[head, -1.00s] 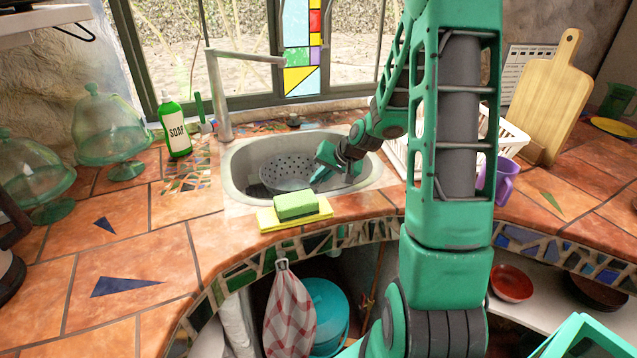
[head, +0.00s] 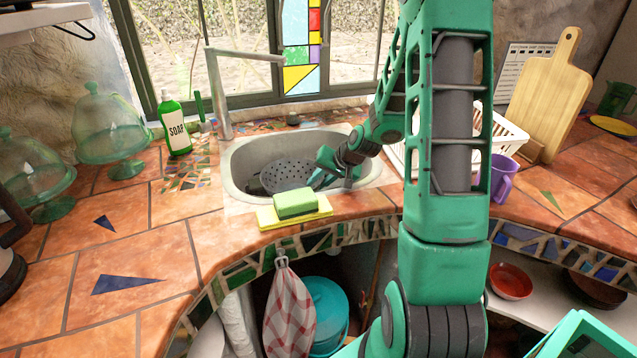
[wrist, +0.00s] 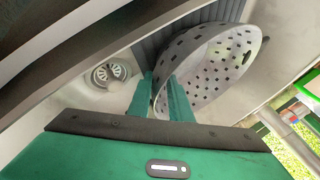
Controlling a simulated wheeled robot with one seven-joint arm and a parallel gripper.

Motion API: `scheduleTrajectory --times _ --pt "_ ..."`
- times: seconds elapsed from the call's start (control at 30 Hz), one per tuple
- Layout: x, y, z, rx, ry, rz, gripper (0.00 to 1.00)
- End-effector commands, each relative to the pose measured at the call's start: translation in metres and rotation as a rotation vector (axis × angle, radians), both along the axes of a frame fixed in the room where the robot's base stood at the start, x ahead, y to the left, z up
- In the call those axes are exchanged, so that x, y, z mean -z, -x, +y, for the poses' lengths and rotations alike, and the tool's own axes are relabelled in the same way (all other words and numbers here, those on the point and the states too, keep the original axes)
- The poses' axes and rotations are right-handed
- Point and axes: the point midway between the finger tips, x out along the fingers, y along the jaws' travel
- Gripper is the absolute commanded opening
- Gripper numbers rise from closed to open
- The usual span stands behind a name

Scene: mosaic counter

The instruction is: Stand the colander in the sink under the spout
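The grey perforated colander (head: 286,176) is inside the sink (head: 233,160), its open side tipped somewhat toward the head camera. My gripper (head: 326,176) reaches into the basin at the colander's right side. In the wrist view the two green fingers (wrist: 161,88) sit on either side of the colander's wall (wrist: 215,62), closed on it near the rim. The spout (head: 282,61) reaches out from the tall tap behind the sink, high above the basin. The drain strainer (wrist: 109,73) shows uncovered beside the fingers. Whether the colander's base touches the sink floor is hidden.
A green sponge (head: 296,204) on a yellow cloth lies at the sink's front edge. A soap bottle (head: 174,126) stands left of the tap. A white dish rack (head: 508,137) and a purple mug (head: 503,178) are to the right. The left counter front is clear.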

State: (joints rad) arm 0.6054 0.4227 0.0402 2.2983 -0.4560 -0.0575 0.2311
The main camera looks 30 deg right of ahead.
Motion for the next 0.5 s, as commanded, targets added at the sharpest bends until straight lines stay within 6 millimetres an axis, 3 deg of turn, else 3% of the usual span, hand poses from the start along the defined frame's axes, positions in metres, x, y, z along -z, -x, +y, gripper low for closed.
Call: scheduleTrajectory --times 0.3,0.5 --pt "0.007 0.005 0.001 -0.001 -0.001 0.014 0.21" --pt "-0.009 0.006 0.0 0.0 0.0 0.011 0.21"
